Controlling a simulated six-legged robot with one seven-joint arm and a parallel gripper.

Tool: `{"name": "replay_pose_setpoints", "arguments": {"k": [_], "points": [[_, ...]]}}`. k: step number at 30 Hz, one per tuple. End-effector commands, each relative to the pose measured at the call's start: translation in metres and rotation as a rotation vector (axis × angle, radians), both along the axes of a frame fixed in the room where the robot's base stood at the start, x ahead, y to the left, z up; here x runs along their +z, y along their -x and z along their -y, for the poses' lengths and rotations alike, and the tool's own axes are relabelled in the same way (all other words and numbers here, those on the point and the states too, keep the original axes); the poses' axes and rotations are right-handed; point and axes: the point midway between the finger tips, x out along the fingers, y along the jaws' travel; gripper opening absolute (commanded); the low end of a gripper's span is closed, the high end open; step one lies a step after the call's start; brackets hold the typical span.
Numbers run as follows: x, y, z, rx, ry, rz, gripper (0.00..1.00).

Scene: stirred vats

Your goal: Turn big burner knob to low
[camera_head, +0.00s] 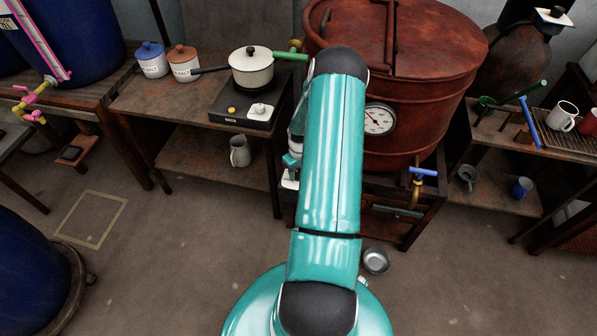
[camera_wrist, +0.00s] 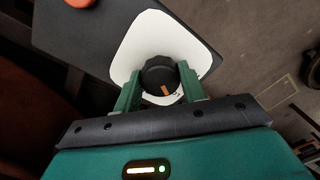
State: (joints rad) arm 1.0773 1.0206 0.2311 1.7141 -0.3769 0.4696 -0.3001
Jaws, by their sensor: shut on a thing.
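In the wrist view, the black big burner knob (camera_wrist: 157,72) has an orange pointer mark facing the lower right of its face. It sits on a white rounded plate (camera_wrist: 163,32) on a dark panel. The green fingers of my gripper (camera_wrist: 160,84) are closed on the knob, one on each side. Small markings on the plate beside the knob are too small to read. In the head view, my arm hides most of the burner area under the red vat (camera_head: 430,50). A bit of my gripper (camera_head: 292,160) shows left of my arm, and the knob is hidden there.
A small hot plate (camera_head: 243,112) with a cream pot (camera_head: 251,68) stands on the left table, with two lidded jars nearby. A blue-handled tap (camera_head: 422,174) sticks out below the vat. A metal bowl (camera_head: 376,260) lies on the floor. Mugs stand on the right rack.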

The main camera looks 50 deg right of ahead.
Motion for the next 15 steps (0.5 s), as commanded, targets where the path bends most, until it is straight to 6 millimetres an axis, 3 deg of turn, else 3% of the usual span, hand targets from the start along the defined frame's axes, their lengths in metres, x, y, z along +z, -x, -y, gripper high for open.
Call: {"name": "replay_pose_setpoints", "arguments": {"k": [3,4,7,15], "points": [[0.0007,-0.0002,0.0003,-0.001,0.0,0.0,0.18],[0.0008,-0.0002,0.0004,-0.001,0.0,0.0,0.45],[0.0006,-0.0001,0.0003,-0.001,0.0,0.0,0.63],[0.0007,-0.0001,0.0001,-0.001,0.0,0.0,0.63]]}}
